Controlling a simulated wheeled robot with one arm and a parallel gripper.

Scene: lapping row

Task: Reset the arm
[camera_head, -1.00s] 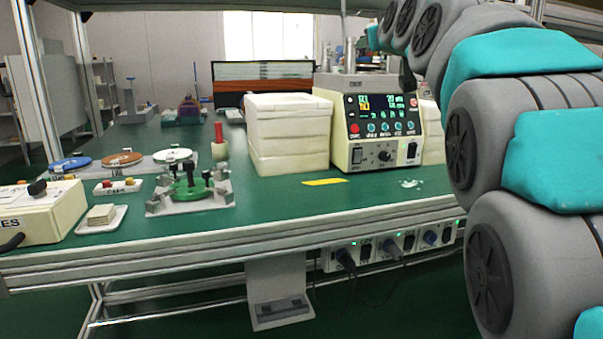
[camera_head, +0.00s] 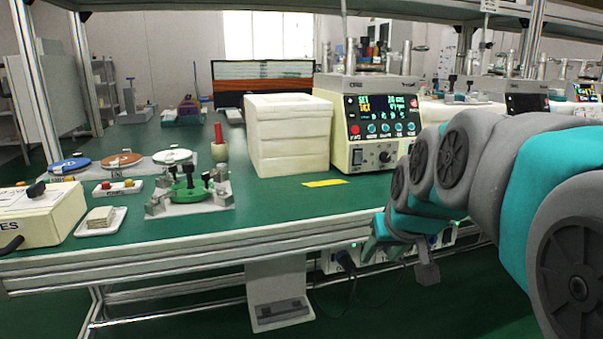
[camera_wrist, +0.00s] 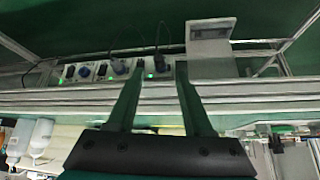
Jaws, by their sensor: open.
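My arm (camera_head: 480,170) reaches in from the right of the head view and bends down in front of the bench's front edge. My gripper (camera_head: 402,248) hangs at its end, low, by the bench rail and the socket strip. In the wrist view my gripper (camera_wrist: 160,75) shows two dark fingers spread apart with nothing between them. The socket strip (camera_wrist: 105,70) with plugs and green lights lies beyond the fingertips. The exact distance from the fingers to the rail cannot be told.
The green bench (camera_head: 270,205) carries a control box (camera_head: 378,130), stacked white blocks (camera_head: 288,135), a metal fixture (camera_head: 190,195) and a small white tray (camera_head: 100,221). A shelf beam (camera_head: 440,12) crosses above. A grey pedal-like unit (camera_head: 279,300) stands below the bench. Open floor lies in front.

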